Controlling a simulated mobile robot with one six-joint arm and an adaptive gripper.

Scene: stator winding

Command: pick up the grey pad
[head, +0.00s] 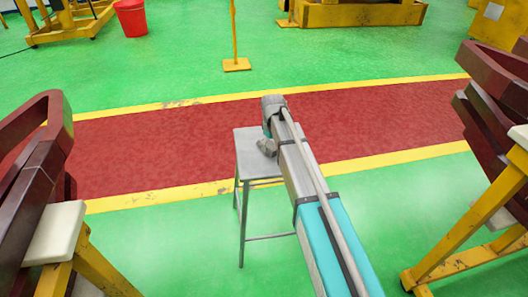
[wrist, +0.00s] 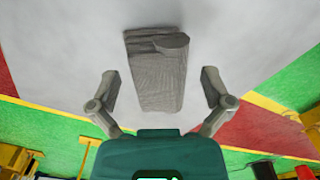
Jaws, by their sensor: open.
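The grey pad (wrist: 157,85) is a long, worn-looking grey block with a raised rounded piece near its far end. It lies on the pale grey top of a stool, which shows in the head view (head: 248,160). In the wrist view, my gripper (wrist: 160,84) is open, with one finger on each side of the pad's near half and a gap on both sides. How high the fingers are above the stool top is hard to tell. In the head view, my arm covers part of the stool, and a small grey lump beside it cannot be told apart as pad or gripper.
The stool stands at the near edge of a red walkway (head: 150,145) with yellow borders on a green floor. Large dark red coil shapes on yellow stands flank it at left (head: 40,165) and right (head: 495,125). A red bucket (head: 131,18) stands far behind.

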